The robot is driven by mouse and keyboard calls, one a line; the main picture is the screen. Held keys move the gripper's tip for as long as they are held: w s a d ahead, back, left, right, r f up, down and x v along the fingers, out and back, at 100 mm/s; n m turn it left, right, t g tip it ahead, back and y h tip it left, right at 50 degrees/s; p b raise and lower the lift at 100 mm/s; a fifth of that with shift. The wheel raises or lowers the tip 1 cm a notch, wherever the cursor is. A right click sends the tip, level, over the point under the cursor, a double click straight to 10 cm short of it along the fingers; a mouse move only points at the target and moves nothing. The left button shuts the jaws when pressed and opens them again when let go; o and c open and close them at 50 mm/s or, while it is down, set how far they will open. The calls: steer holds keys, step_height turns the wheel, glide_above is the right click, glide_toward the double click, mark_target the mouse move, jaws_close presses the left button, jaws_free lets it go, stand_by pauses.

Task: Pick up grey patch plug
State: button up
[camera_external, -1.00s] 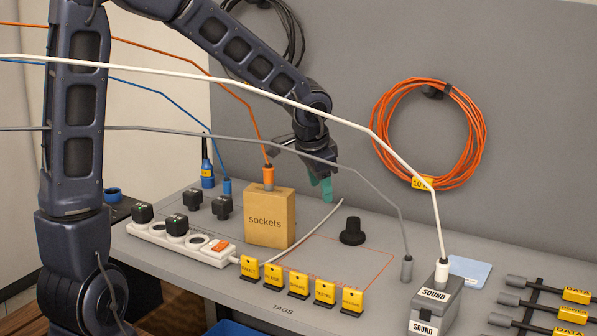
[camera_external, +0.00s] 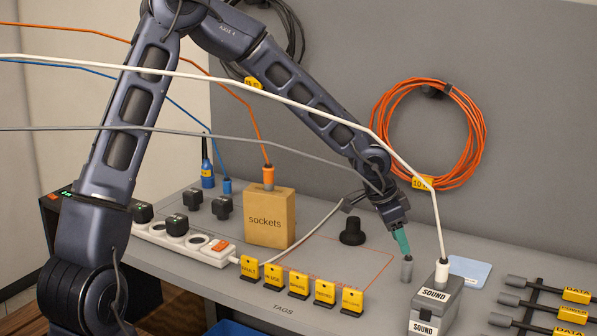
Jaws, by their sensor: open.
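The grey patch plug (camera_external: 407,269) stands upright on the grey bench, left of the sound box, with its grey cable (camera_external: 290,142) running up and away to the left. My gripper (camera_external: 402,243) is open, its teal fingertips pointing down just above the plug. The arm hides the cable's end near the plug. From this side I cannot tell whether the fingers are around the plug's top or only above it.
The white plug (camera_external: 442,271) stands on the grey sound box (camera_external: 436,304) close on the right, its white cable arching past my arm. A black knob (camera_external: 352,231) stands to the left. Yellow tags (camera_external: 325,292) line the front edge. A blue card (camera_external: 469,271) lies behind the box.

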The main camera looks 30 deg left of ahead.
mark_target(407, 259)
steer(key=shift+x, duration=4.75)
steer(key=shift+s, duration=0.15)
steer(key=c, duration=1.1)
steer(key=shift+o, duration=0.2)
steer(key=shift+r, duration=0.15)
